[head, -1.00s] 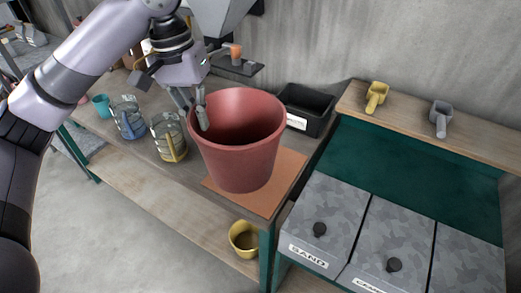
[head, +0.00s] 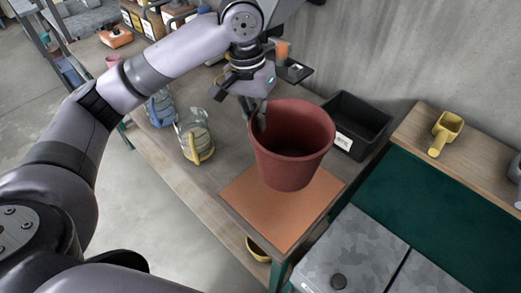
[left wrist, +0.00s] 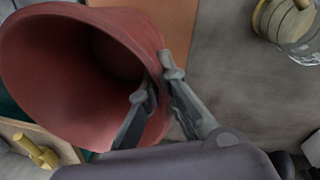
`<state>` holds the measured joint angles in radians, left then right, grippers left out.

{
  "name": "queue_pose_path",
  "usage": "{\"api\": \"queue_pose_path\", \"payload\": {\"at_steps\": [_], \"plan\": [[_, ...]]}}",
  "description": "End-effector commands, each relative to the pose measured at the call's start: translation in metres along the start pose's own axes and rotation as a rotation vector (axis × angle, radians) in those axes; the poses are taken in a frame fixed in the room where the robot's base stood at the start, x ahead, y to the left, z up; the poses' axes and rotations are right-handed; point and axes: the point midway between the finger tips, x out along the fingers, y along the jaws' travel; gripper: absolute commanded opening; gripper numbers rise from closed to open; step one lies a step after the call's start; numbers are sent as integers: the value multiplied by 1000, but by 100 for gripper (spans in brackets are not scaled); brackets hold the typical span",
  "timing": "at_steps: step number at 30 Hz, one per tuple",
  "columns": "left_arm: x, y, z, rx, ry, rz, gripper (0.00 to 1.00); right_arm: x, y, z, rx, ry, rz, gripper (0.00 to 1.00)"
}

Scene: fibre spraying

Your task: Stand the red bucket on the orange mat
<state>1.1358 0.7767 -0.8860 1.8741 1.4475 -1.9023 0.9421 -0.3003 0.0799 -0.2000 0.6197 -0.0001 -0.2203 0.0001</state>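The red bucket (head: 290,160) is upright in the head view, its open mouth up. Its base overlaps the back part of the orange mat (head: 268,215); I cannot tell whether it touches or hangs just above. My left gripper (head: 259,122) is shut on the bucket's left rim. In the left wrist view, the fingers (left wrist: 157,98) pinch the rim of the bucket (left wrist: 60,75), one inside and one outside. A strip of the mat (left wrist: 266,18) shows beyond it. My right gripper is not in view.
A black bin (head: 358,125) stands close to the right of the bucket. Jars with yellow (head: 195,135) and blue (head: 160,108) parts stand to the left. A yellow scoop (head: 445,132) lies on the right-hand shelf. A yellow pot (head: 258,249) sits below the table's edge.

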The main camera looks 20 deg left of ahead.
Motion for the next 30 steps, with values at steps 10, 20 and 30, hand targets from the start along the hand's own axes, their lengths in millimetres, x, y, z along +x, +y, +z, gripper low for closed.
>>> {"api": "queue_pose_path", "payload": {"at_steps": [10,20,30], "plan": [[55,-7,0,1,1,1,0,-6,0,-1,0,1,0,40],[96,-12,0,0,0,0,0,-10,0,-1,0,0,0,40],[99,-13,0,1,1,0,0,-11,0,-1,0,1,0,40]]}}
